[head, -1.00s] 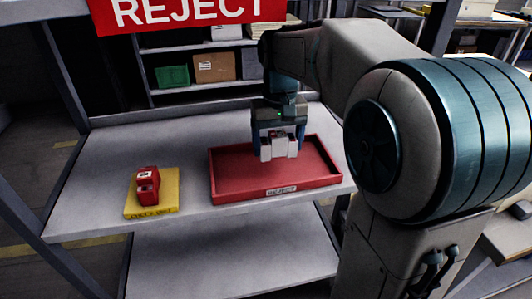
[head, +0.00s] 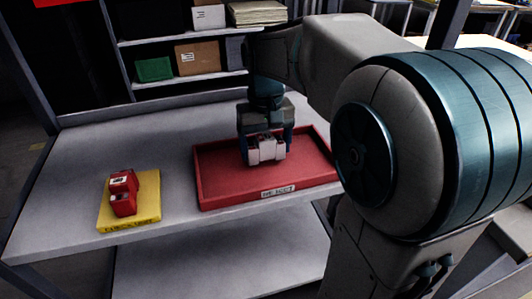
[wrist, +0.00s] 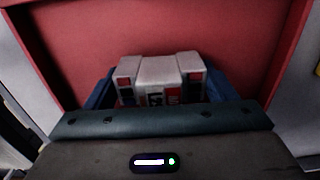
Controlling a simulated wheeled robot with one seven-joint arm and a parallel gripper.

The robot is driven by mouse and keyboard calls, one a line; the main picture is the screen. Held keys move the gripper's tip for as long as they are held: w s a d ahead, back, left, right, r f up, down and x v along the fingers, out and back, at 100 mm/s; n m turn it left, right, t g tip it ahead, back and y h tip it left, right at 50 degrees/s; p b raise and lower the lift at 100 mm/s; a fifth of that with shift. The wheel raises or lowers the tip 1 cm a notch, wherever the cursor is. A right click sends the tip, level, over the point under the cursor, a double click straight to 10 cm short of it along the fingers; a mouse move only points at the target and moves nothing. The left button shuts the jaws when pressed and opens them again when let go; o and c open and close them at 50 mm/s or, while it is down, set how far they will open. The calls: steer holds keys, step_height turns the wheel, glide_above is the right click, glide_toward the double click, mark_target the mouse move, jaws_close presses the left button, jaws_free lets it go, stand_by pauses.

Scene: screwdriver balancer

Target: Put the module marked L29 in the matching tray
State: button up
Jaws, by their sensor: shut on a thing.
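My gripper (head: 266,152) is shut on a white module (head: 266,150) over the red tray (head: 310,185), near its middle. In the wrist view the module (wrist: 160,70) sits between the blue fingers, with dark and red label patches on its near side. The red tray floor (wrist: 200,25) lies beyond the module in the wrist view. I cannot tell whether the module touches it.
A red block-shaped thing (head: 123,193) sits on a yellow base (head: 148,205) at the left of the grey table (head: 100,150). A shelf behind holds a green bin (head: 154,69) and a cardboard box (head: 198,57). Bare table lies between the yellow base and the tray.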

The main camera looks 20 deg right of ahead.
mark_target(266, 138)
steer(key=shift+f, duration=0.8)
steer(key=shift+f, duration=0.1)
steer(key=o, duration=1.4)
step_height(266, 138, up, 8)
steer(key=shift+f+p, duration=0.1)
steer(key=shift+p, duration=1.05)
